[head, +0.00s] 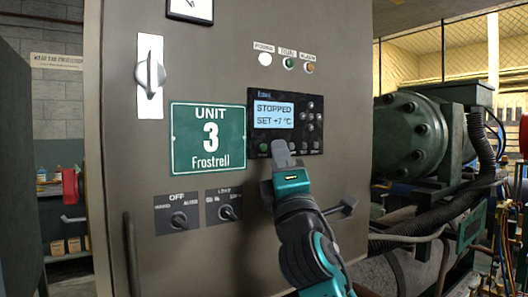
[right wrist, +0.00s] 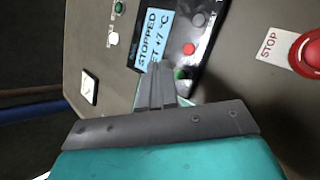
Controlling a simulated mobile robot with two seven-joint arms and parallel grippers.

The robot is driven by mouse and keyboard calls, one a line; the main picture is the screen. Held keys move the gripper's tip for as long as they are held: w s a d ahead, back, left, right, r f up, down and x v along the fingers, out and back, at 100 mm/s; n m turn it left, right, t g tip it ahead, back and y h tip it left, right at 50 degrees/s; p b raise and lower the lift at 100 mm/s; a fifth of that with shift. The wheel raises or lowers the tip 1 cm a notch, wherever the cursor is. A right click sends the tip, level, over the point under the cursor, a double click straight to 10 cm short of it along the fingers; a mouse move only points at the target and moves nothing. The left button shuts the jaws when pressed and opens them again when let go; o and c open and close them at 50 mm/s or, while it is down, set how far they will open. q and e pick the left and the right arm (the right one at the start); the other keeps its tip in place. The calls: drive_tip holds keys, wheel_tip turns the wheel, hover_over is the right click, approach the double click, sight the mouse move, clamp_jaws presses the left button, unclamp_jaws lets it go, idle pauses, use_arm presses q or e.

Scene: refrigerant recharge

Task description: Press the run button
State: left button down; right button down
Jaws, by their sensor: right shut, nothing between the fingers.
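The controller (head: 313,99) on the grey cabinet door has a lit display (head: 272,115) reading "STOPPED" and "SET +7 °C". A green button (head: 264,147), likely the run button, sits at its lower left, just left of my right gripper (head: 281,148). My left gripper is out of view.
A green "UNIT 3 Frostrell" sign (head: 208,138) is left of the controller. Two rotary switches (head: 179,220) (head: 227,212) and a door handle (head: 342,209) are below. A red stop button (right wrist: 308,54) shows in the right wrist view. Dark machinery (head: 415,135) stands at the right.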

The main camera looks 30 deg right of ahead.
drive_tip(key=shift+w+a+y, duration=0.1)
drive_tip(key=shift+w+y, duration=0.2)
drive_tip(key=shift+w, duration=0.3)
idle(1.5)
drive_tip(key=shift+w, duration=0.4)
